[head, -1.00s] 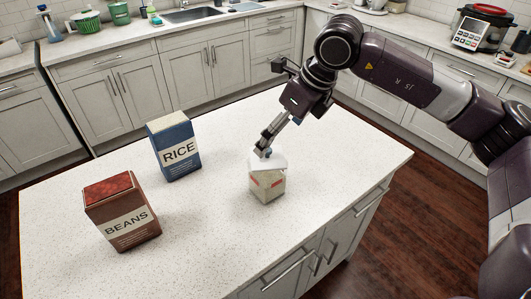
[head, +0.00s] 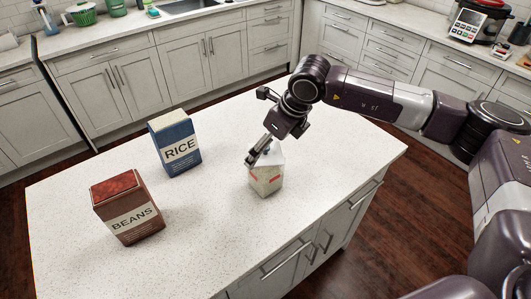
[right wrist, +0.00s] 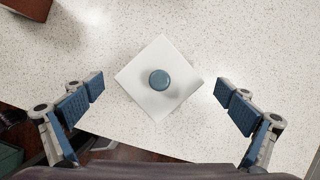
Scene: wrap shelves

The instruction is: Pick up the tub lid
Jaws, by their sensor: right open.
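The tub (head: 266,182) is a pale box with red marks, standing on the island counter. Its lid (head: 273,156) is white and lies on top, partly hidden by my right gripper in the head view. In the right wrist view the lid (right wrist: 142,80) is a white square with a round blue knob (right wrist: 159,80) at its centre. My right gripper (head: 256,158) is at the lid from above. In the wrist view the fingers of this gripper (right wrist: 157,117) are wide apart, one on each side of the lid, with nothing held. My left gripper is not in view.
On the speckled white island counter (head: 215,235), a blue rice box (head: 176,145) and a red-brown beans box (head: 127,208) stand left of the tub. The counter around the tub is clear. Grey cabinets (head: 190,70) line the back.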

